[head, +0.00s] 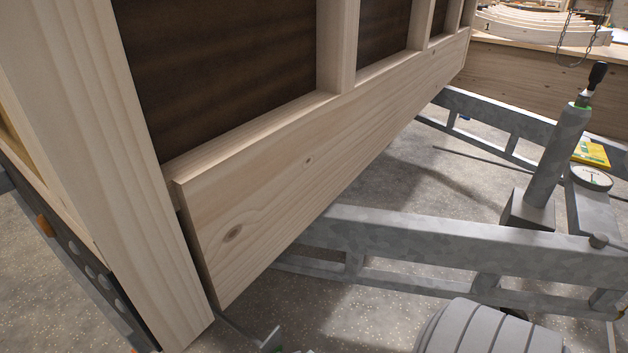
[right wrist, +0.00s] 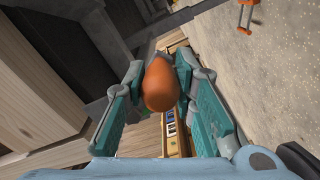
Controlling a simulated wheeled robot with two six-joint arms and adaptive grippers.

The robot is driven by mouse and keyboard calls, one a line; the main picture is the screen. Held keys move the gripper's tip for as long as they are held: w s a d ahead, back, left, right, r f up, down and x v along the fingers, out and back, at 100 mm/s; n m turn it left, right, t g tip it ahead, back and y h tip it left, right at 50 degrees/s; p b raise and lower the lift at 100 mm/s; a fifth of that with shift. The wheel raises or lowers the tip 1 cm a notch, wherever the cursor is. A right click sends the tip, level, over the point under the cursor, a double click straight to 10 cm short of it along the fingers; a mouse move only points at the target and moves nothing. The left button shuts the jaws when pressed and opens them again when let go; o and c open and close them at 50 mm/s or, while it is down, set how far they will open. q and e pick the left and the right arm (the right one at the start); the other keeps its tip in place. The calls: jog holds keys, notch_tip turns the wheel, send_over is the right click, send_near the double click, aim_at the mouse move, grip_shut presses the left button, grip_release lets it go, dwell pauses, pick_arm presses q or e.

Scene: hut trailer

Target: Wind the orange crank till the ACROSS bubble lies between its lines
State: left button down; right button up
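In the right wrist view, the orange crank's rounded grip (right wrist: 161,86) stands between the two teal fingers of my right gripper (right wrist: 162,72). The fingers lean in on both sides and appear to touch it. The rest of the crank is hidden behind the grip. My left gripper is not clearly seen in either view. I cannot make out the ACROSS bubble or its lines.
The timber hut wall (head: 300,160) fills the head view's left and middle. A grey trailer beam (head: 430,240) runs below it. A grey jack post (head: 558,150) with a black-topped handle stands right, beside a round dial (head: 591,178) and yellow card (head: 592,152).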

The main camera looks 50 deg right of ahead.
jog(key=o, duration=0.4)
jog(key=shift+o, duration=0.2)
jog(key=s+d, duration=0.1)
jog(key=s, duration=1.1)
jog(key=shift+d, duration=0.3)
